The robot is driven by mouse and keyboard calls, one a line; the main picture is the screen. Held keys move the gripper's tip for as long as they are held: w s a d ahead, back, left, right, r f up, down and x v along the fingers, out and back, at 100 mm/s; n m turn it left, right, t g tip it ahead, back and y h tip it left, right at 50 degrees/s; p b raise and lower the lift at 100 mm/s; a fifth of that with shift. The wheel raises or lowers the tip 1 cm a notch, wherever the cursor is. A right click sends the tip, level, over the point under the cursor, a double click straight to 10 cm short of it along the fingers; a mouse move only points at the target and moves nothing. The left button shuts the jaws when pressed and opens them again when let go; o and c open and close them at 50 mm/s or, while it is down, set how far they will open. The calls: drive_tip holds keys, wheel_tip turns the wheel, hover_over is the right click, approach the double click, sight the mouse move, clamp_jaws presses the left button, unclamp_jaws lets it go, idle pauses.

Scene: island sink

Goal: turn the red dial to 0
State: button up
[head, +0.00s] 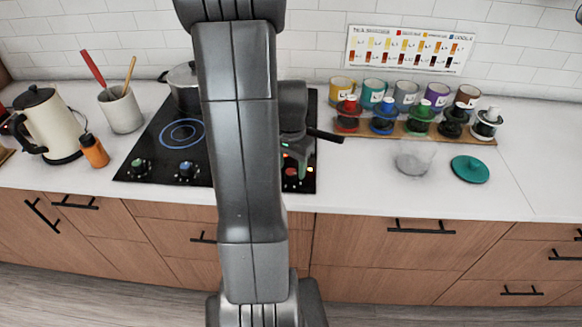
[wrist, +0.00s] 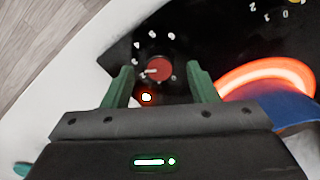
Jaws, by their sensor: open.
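The red dial (wrist: 159,68) is on the black cooktop (wrist: 225,45), with small white marks around it. A pale pointer line on it points left in the wrist view; a mark like a 0 is at its lower right. The dial also shows in the head view (head: 291,172), partly covered by my arm. My gripper (wrist: 160,78) is open, its two green fingers on either side of the dial with gaps visible. I cannot tell whether the fingertips are down at dial height. A lit red light (wrist: 146,97) shows just below the dial.
A burner ring (wrist: 265,76) glows orange-red right of my fingers. Green (head: 138,165) and blue (head: 186,170) dials sit further left. A pot (head: 184,85) stands behind on the cooktop. A glass bowl (head: 414,160) and teal lid (head: 469,169) lie on the right counter.

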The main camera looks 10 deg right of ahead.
drive_tip(key=shift+f, duration=0.75)
drive_tip(key=shift+c, duration=0.4)
drive_tip(key=c, duration=0.9)
